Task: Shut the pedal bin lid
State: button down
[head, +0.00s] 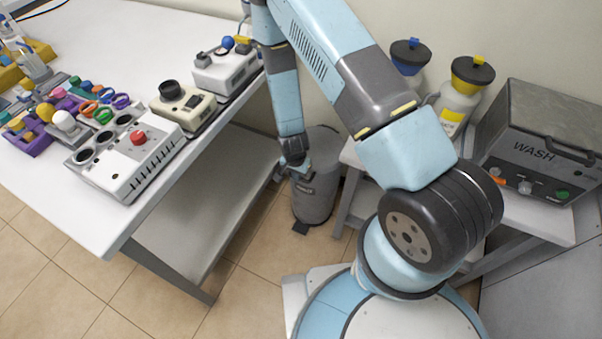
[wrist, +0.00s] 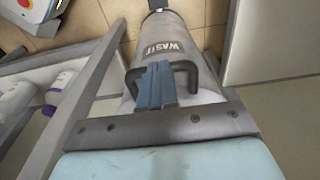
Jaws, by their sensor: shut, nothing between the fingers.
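The grey pedal bin (head: 315,205) stands on the floor between the long table and the side table. Its dark pedal (head: 301,228) is at the front foot. The grey lid (head: 322,142) shows at the top, partly behind my arm; I cannot tell its exact angle. My gripper (head: 295,173) points down at the upper front of the bin, shut and empty. In the wrist view my blue fingers (wrist: 155,85) are together over the bin (wrist: 172,28), just below its label; they hide part of it. Whether they touch it I cannot tell.
The long white table (head: 120,215) with testing devices and a lower shelf (head: 215,180) is to the left. A side table (head: 545,225) with a WASH unit (head: 545,140) and two bottles is to the right. Tiled floor in front of the bin is clear.

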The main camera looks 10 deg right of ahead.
jog(key=shift+s+f, duration=0.15)
jog(key=shift+f, duration=0.1)
notch_tip(320, 180, up, 14)
jog(key=shift+s+a, duration=0.4)
jog(key=shift+s, duration=0.05)
dwell(0.4)
